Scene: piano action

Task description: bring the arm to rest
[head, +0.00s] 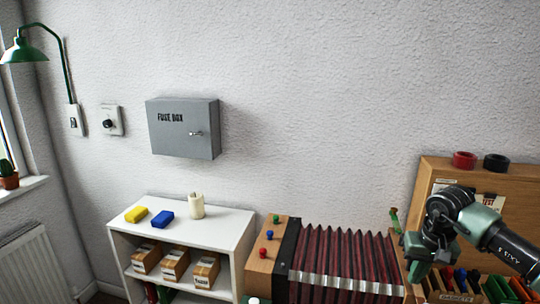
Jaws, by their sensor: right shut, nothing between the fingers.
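My right arm comes in from the right edge, with dark joints and pale green parts. My right gripper (418,270) points downward at its end, shut and empty, in front of the wooden cabinet at the right. Its fingertips are small and partly hard to make out. My left gripper is out of view.
A maroon bellows (345,250) lies left of the gripper. A white shelf (222,222) holds yellow and blue blocks, a candle and boxes. A grey fuse box (183,128) hangs on the wall.

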